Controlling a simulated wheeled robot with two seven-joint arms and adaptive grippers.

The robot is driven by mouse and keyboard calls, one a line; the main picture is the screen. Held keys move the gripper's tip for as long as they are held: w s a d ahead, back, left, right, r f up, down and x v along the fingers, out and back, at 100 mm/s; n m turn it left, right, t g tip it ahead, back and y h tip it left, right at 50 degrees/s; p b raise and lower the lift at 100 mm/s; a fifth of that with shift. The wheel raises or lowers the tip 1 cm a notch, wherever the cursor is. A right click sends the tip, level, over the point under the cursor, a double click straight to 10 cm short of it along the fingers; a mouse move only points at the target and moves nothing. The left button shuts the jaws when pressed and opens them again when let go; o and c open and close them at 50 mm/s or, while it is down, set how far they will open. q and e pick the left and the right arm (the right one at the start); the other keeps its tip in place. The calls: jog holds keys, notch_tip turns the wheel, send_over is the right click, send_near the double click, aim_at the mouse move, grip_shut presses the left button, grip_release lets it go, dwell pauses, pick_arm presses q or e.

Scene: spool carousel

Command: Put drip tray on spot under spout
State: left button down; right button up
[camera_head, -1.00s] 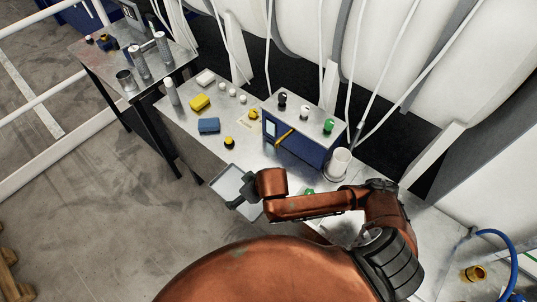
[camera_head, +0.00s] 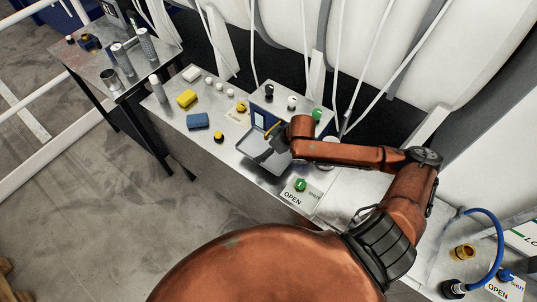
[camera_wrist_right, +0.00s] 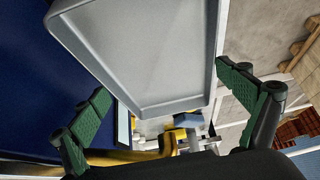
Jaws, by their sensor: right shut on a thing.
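The drip tray (camera_head: 258,160) is a shallow light-grey tray with a raised rim. My right gripper (camera_head: 268,152) is shut on it and holds it in front of the blue box (camera_head: 260,119). In the right wrist view the tray (camera_wrist_right: 145,55) fills the upper middle, between the two green-padded fingers of the gripper (camera_wrist_right: 166,84). A yellow bar (camera_head: 273,128) on the front of the box looks like the spout; a yellow curved part also shows low in the wrist view (camera_wrist_right: 130,157). The spot under it is hidden by the tray and arm. My left gripper is out of view.
Black, white and green (camera_head: 317,115) knobs stand on the box. A green valve knob (camera_head: 300,185) on an OPEN/SHUT plate sits to the right of the tray. A blue block (camera_head: 198,121), yellow block (camera_head: 187,98) and yellow knob (camera_head: 219,137) lie to the left.

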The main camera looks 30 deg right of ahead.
jog(key=shift+f, duration=0.55)
notch_tip(320, 180, down, 4)
jog(key=shift+d+f, duration=0.15)
jog(key=shift+f, duration=0.1)
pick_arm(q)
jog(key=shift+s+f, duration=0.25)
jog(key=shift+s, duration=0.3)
pick_arm(e)
jog(key=shift+w, duration=0.1)
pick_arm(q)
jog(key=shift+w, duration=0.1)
pick_arm(e)
jog(key=shift+f, duration=0.1)
jog(key=o, duration=1.1)
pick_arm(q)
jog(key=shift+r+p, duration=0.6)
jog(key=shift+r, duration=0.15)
pick_arm(e)
jog(key=v, duration=1.2)
